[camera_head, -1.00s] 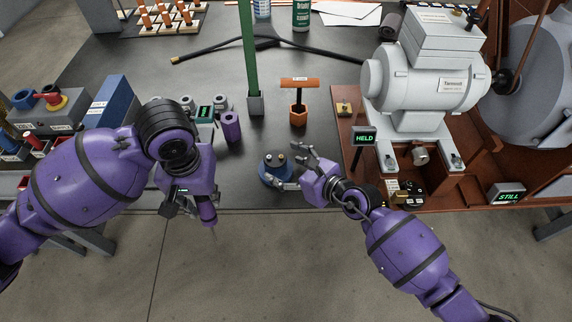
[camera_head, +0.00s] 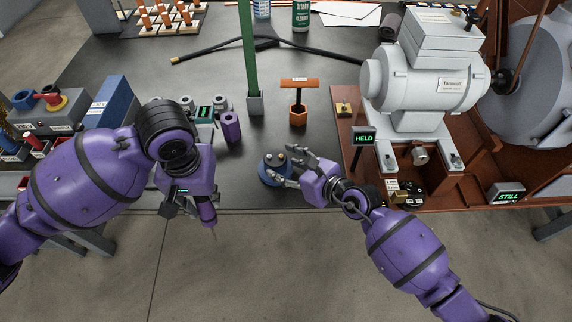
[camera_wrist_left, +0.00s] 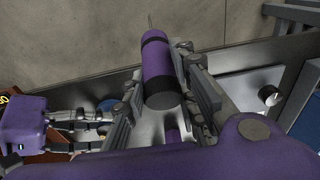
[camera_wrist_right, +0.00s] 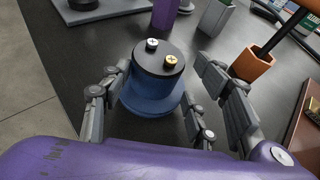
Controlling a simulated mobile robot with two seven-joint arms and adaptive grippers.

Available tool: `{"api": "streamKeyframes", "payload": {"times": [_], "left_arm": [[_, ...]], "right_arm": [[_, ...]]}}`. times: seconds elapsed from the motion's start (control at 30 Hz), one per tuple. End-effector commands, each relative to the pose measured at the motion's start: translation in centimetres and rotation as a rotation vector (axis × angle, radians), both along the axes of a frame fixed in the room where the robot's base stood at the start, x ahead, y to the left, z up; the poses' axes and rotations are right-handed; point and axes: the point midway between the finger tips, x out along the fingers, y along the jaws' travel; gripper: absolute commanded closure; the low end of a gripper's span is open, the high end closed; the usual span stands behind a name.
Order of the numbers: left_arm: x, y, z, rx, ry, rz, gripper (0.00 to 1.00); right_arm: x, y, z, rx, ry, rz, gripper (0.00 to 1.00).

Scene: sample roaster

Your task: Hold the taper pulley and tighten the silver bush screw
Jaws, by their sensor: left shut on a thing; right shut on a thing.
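The taper pulley (camera_head: 271,169), a blue round body with a dark top, stands near the table's front edge. The right wrist view shows it upright (camera_wrist_right: 151,96), with a silver screw (camera_wrist_right: 152,44) and a brass screw (camera_wrist_right: 171,60) in its top. My right gripper (camera_head: 286,169) is shut on the pulley from the right, a finger on either side; the exact contact is hard to see. My left gripper (camera_head: 203,190) is shut on a purple-handled screwdriver (camera_head: 208,213), which also shows in the left wrist view (camera_wrist_left: 156,65). Its thin shaft points down, left of the pulley and beyond the table edge.
Behind the pulley stand an orange T-handled tool (camera_head: 299,97) in an orange holder, a green post (camera_head: 248,50) and a purple cylinder (camera_head: 231,126). The motor (camera_head: 425,80) and a HELD sign (camera_head: 364,137) are to the right. Clear table lies around the pulley.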

Motion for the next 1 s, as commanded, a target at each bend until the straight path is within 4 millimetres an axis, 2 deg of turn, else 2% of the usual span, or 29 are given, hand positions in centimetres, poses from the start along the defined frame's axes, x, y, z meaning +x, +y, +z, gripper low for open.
{"api": "streamKeyframes", "payload": {"times": [0.7,0.77,0.87,1.0], "left_arm": [[0.2,-0.1,0.2,0.0,-0.014,-0.002,1.0],[0.7,-0.4,0.7,-0.001,-0.028,-0.006,1.0],[2.6,-1.6,2.4,-0.002,-0.058,-0.019,1.0],[6.7,-4.4,6.1,-0.004,-0.103,-0.061,1.0]], "right_arm": [[-0.3,0.1,-0.5,-0.001,0.012,0.002,0.8],[-0.3,0.1,-0.5,-0.001,0.012,0.002,0.8],[-0.3,0.1,-0.5,-0.001,0.013,0.002,0.8],[-0.3,0.1,-0.5,-0.001,0.013,0.003,0.8]]}}
